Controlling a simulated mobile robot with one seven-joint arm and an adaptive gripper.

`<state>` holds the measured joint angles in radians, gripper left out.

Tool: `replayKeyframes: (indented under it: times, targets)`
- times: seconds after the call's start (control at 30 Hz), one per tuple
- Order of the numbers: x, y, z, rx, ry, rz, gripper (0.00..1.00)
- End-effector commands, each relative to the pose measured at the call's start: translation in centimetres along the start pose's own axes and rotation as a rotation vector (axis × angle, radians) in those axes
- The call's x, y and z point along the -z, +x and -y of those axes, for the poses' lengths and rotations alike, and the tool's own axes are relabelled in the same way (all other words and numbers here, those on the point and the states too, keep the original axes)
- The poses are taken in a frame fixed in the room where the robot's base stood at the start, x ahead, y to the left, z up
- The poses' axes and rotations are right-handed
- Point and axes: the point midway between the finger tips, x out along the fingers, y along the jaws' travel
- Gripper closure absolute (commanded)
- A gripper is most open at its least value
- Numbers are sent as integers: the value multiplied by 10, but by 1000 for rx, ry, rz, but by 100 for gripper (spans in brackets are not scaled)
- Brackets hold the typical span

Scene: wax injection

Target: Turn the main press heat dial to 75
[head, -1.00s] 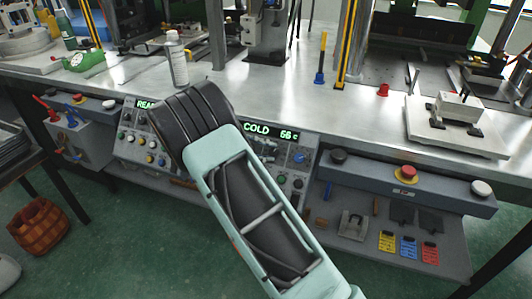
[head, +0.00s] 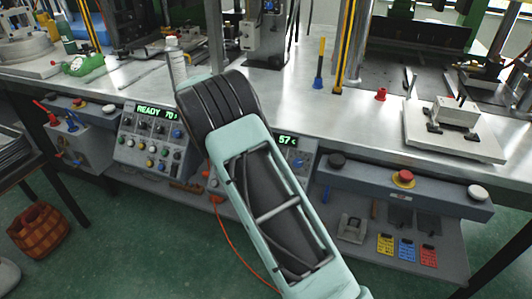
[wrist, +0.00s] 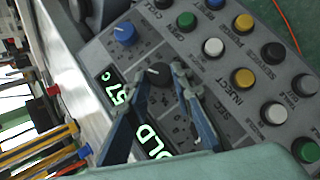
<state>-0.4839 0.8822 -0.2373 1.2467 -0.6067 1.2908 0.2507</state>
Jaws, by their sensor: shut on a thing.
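The right control panel (head: 302,152) has a green display (head: 287,140) reading 57 C in the head view, partly hidden behind my arm. A black dial with a pale pointer mark (wrist: 157,72) sits beside that display. My gripper (wrist: 164,80) has its two fingers closed around this dial. My gripper is hidden behind my arm in the head view. The dial's scale marks are too small to read.
A blue knob (wrist: 124,33) and several coloured push buttons, including a yellow one (wrist: 244,78), lie close to the dial. The left panel (head: 150,146) reads READY 70. An orange cable (head: 228,235) hangs below.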

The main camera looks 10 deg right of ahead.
Motion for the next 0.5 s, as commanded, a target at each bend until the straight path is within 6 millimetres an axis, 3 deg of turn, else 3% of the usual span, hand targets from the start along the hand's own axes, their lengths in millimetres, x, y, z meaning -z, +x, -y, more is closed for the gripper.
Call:
replayKeyframes:
  times: [0.3,0.33,0.5]
  targets:
    - [-1,1,1,1,0,3,100]
    - [-1,1,1,1,0,3,76]
    - [-1,1,0,1,0,2,61]
